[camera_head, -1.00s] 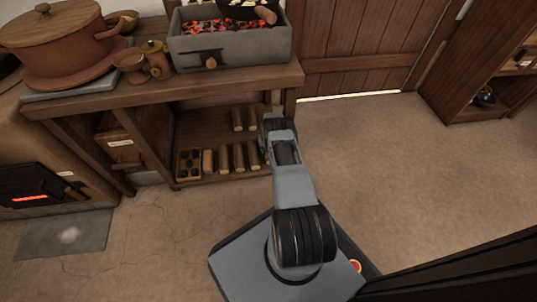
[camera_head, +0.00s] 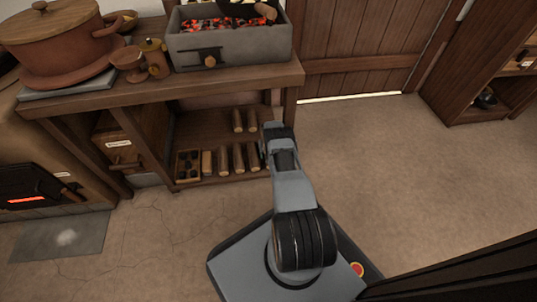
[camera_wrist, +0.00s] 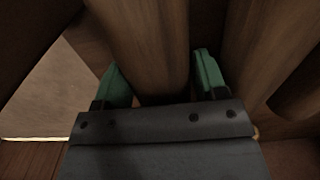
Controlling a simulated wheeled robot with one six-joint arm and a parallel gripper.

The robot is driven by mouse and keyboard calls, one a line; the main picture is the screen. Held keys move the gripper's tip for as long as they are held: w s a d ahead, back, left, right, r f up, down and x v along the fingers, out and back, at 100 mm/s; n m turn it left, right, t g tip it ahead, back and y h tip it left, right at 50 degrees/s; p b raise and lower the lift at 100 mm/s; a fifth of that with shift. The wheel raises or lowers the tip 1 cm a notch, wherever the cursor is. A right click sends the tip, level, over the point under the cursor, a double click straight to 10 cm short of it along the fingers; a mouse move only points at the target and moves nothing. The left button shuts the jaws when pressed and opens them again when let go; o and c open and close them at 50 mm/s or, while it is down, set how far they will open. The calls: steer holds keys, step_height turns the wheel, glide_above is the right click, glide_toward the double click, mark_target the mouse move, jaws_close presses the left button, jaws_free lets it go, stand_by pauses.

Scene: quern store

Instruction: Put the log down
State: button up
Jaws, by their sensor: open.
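The log (camera_wrist: 150,45) stands between the two green fingertips of my gripper (camera_wrist: 168,82) in the wrist view. The fingers are apart, one on each side of it, with a narrow gap visible at the right finger. In the head view my gripper (camera_head: 268,138) is at the right end of the lower shelf (camera_head: 215,180) under the wooden bench. It hides most of the log there. Several other logs (camera_head: 238,158) stand upright in a row to its left. Another log (camera_wrist: 265,45) stands close to the right finger in the wrist view.
A compartmented box (camera_head: 187,166) sits at the row's left end. The bench leg (camera_head: 291,105) is close to the right of my gripper. A brazier (camera_head: 230,45) with glowing coals and a brown pot (camera_head: 55,45) stand above. The floor (camera_head: 400,170) to the right is clear.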

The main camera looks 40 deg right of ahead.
steer(key=shift+r+p, duration=2)
steer(key=shift+r, duration=1.9)
